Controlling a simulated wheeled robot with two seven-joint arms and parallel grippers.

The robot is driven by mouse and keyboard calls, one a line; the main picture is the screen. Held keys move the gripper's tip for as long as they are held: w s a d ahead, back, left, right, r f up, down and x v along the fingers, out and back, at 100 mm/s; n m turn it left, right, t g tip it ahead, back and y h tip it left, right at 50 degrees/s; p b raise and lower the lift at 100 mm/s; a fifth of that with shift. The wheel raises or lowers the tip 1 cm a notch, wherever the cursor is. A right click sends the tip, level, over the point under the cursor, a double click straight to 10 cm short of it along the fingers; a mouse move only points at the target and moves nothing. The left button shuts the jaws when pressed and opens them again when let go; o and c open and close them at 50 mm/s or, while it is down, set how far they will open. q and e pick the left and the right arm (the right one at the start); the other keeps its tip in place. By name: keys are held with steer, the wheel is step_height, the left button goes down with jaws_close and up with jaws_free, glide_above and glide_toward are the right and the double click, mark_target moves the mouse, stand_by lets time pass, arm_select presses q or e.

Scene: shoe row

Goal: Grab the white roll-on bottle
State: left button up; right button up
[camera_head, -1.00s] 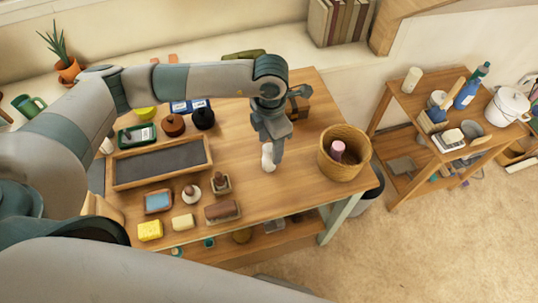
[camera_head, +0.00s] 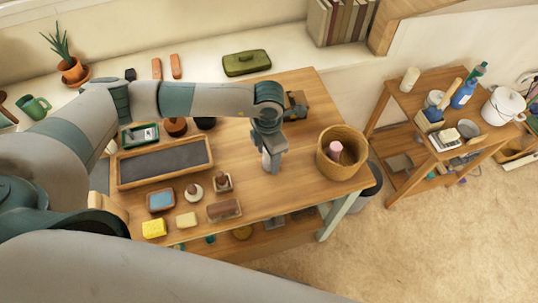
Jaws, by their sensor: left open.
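The white roll-on bottle (camera_head: 266,162) stands on the wooden table, right of the tray, and only a small pale part of it shows. My left gripper (camera_head: 271,160) points down over it, open, with its fingers at the bottle's sides. The gripper hides most of the bottle, and I cannot tell whether the fingers touch it. My right gripper is out of view.
A wicker basket (camera_head: 326,168) holding a pink item stands to the right on the table (camera_head: 270,197). A dark-bottomed tray (camera_head: 122,184), brushes, sponges and tins lie to the left. A brown object (camera_head: 297,106) sits behind the gripper. The table front near the bottle is clear.

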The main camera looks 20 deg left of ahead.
arm_select(q)
steer(key=shift+c, duration=0.6)
steer(key=c, duration=1)
steer(key=shift+r+b, duration=0.55)
steer(key=shift+r, duration=0.2)
step_height(320, 180, up, 2)
steer(key=shift+w+r+b, duration=0.1)
steer(key=shift+r+b, duration=0.1)
steer(key=shift+b, duration=0.45)
steer(key=shift+w+d+r+b, duration=0.75)
steer(key=shift+w+d+r, duration=0.5)
steer(key=shift+w, duration=0.2)
steer(key=shift+w+d+r+b, duration=0.8)
steer(key=shift+w+d+r, duration=0.35)
steer(key=shift+w+d, duration=0.25)
steer(key=shift+w+d+r+b, duration=0.75)
steer(key=shift+w+d+r, duration=0.45)
steer(key=shift+w, duration=0.3)
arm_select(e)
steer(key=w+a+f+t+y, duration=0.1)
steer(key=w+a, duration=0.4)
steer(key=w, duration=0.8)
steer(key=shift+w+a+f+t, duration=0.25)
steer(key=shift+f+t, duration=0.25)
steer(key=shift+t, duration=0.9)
